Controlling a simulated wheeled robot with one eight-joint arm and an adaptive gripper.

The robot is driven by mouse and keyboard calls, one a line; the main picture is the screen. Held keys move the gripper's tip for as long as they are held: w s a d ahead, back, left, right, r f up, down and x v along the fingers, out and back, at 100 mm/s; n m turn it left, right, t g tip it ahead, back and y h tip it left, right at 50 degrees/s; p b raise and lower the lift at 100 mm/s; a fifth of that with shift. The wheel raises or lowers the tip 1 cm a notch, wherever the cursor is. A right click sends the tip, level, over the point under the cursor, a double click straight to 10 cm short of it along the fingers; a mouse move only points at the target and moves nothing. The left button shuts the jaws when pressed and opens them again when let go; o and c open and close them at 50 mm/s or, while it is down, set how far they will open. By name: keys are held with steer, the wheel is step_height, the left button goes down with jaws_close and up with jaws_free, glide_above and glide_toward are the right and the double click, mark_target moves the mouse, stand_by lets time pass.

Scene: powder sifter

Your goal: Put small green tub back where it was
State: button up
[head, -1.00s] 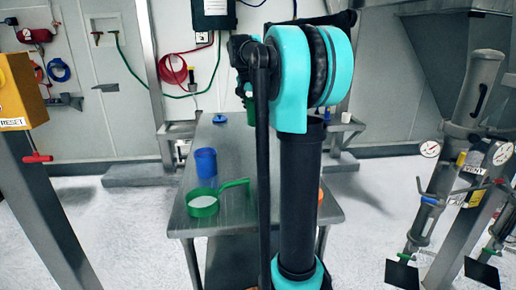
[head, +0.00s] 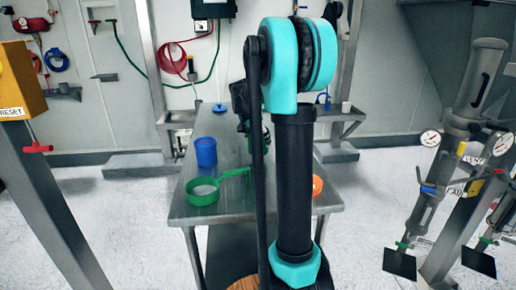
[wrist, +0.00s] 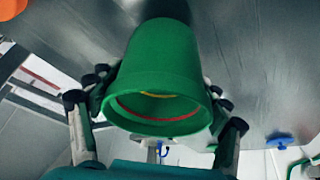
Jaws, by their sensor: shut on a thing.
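The small green tub (wrist: 160,60) is between my gripper's fingers in the wrist view, its open rim turned toward the camera. Reddish and yellow rings show inside the rim. My gripper (wrist: 160,90) is shut on the tub, with a finger on each side. In the head view my gripper (head: 243,112) is over the metal table (head: 228,208), and my arm hides most of the tub. I cannot tell whether the tub touches the table.
A blue tub (head: 206,152) and a green sieve with a handle (head: 203,192) stand on the table's left side. An orange thing (head: 317,185) is at the right edge, partly behind my arm. A small blue item (head: 219,107) lies at the far end.

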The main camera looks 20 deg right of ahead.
steer(key=shift+f, duration=1.8)
steer(key=shift+f, duration=0.15)
steer(key=o, duration=1.3)
steer(key=v, duration=1.2)
steer(key=shift+r, duration=0.25)
